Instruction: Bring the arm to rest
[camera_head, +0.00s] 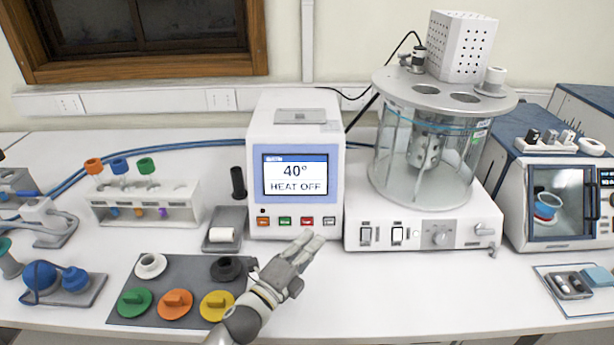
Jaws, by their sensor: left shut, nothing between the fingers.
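My left gripper (309,244) reaches in from the bottom of the head view. Its fingers are shut with nothing between them. It is in front of the white heating unit (260,200), just below that unit's row of small buttons (296,221). The unit's screen (295,174) reads 40° and HEAT OFF. I cannot tell whether the fingertips touch the unit. My left forearm covers the right edge of the dark mat (195,268). My right gripper is not in view.
Colored caps, such as the orange one (175,304), lie on the mat. A rack (145,204) with colored-topped tubes stands at left. A glass bath (404,160) on a white base stands right of the heating unit. The table's front right (430,300) is clear.

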